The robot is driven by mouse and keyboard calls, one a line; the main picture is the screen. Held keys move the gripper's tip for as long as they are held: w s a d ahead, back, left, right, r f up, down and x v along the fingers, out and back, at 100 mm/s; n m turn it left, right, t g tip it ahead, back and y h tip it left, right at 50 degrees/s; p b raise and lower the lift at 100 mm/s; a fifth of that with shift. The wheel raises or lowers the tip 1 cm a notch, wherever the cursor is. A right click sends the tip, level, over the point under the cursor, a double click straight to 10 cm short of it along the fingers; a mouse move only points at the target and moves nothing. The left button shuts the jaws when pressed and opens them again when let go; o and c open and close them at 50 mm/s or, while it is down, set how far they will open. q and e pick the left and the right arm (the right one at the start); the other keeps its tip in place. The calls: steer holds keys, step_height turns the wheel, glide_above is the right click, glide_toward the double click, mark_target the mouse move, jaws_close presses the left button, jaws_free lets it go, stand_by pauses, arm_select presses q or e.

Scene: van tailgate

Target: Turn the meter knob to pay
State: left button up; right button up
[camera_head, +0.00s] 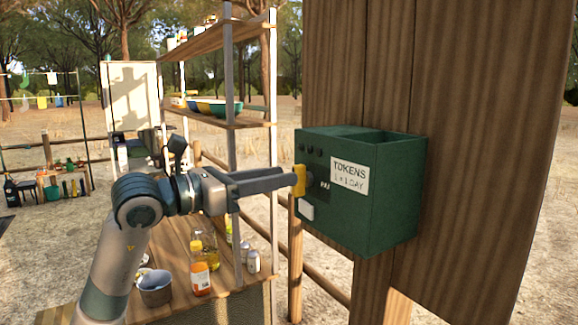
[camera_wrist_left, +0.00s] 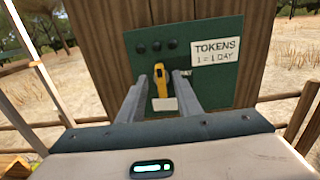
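The green meter box (camera_head: 392,190) is mounted on a wooden board, with a label reading TOKENS 1 = 1 DAY. Its yellow knob (camera_head: 299,180) stands close to upright on the front face; it also shows in the left wrist view (camera_wrist_left: 160,76). The word beside it is partly hidden and seems to read PAY. My left gripper (camera_head: 296,177) reaches the knob from the left. In the left wrist view its fingers (camera_wrist_left: 162,88) are apart, one each side of the knob, with small gaps visible. My right gripper is not in view.
Dark round buttons (camera_wrist_left: 156,46) sit above the knob and a white piece (camera_head: 306,211) below it. A wooden counter (camera_head: 180,245) with bottles (camera_head: 200,272) and a bowl (camera_head: 155,290) lies below my left arm. A metal-posted shelf (camera_head: 225,120) stands behind it.

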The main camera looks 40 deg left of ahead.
mark_target(301, 180)
arm_select(q)
steer(key=p+x, duration=0.1)
steer(key=x, duration=0.2)
steer(key=shift+w+d, duration=0.1)
steer(key=shift+w, duration=0.1)
jaws_close()
